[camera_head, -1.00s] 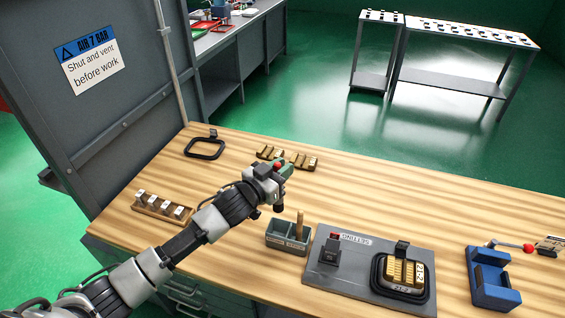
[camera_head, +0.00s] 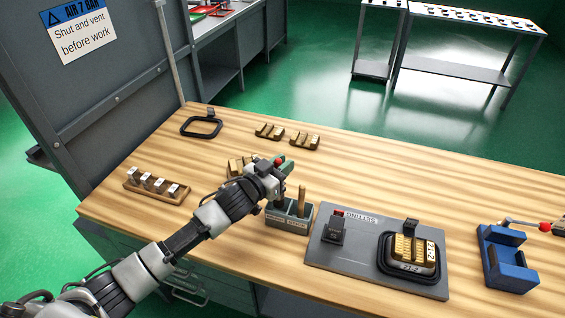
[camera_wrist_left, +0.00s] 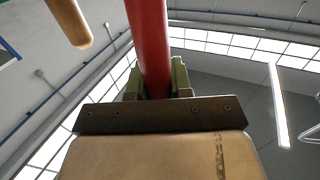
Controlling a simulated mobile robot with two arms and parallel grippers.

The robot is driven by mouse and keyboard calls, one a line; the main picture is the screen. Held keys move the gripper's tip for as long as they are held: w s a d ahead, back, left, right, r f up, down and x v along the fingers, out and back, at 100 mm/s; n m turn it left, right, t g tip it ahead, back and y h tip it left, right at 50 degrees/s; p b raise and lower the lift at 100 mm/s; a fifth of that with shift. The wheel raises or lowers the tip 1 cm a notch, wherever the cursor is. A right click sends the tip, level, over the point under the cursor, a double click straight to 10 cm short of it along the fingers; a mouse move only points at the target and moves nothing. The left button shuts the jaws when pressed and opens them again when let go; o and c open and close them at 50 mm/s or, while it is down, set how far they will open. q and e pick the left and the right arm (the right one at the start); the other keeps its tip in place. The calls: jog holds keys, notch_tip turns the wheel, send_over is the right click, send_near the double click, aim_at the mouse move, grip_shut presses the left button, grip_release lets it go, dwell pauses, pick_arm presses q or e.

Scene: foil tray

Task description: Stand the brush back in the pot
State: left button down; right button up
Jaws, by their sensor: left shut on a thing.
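My left gripper (camera_head: 282,169) is shut on the red handle of the brush (camera_head: 279,161); the red end shows above the fingers. In the left wrist view the brush's red handle (camera_wrist_left: 148,40) runs up between the green fingers (camera_wrist_left: 155,82), above a dark riveted band and a broad tan head. The pot (camera_head: 290,217) is a grey-green box with labelled compartments. The brush hangs at its left compartment, partly hidden by my gripper; I cannot tell whether its lower end is inside. My right gripper is not in view.
A wooden handle (camera_head: 302,199) stands in the pot's right compartment. A grey plate (camera_head: 330,258) with a black tray lies just right, then a blue fixture (camera_head: 507,268). Brass-coloured blocks (camera_head: 270,131) and a wooden rack (camera_head: 157,187) lie behind and left. The back right tabletop is clear.

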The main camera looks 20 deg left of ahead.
aim_at(279, 202)
pick_arm(q)
notch_tip(279, 202, down, 5)
jog(key=b, duration=0.2)
jog(key=shift+r+b, duration=0.2)
jog(key=shift+b, duration=0.2)
jog(key=shift+f+b, duration=0.3)
jog(key=shift+f, duration=0.2)
jog(key=shift+f, duration=0.45)
dwell(0.8)
jog(key=shift+c, duration=2.3)
grip_release()
jog(key=shift+r, duration=0.15)
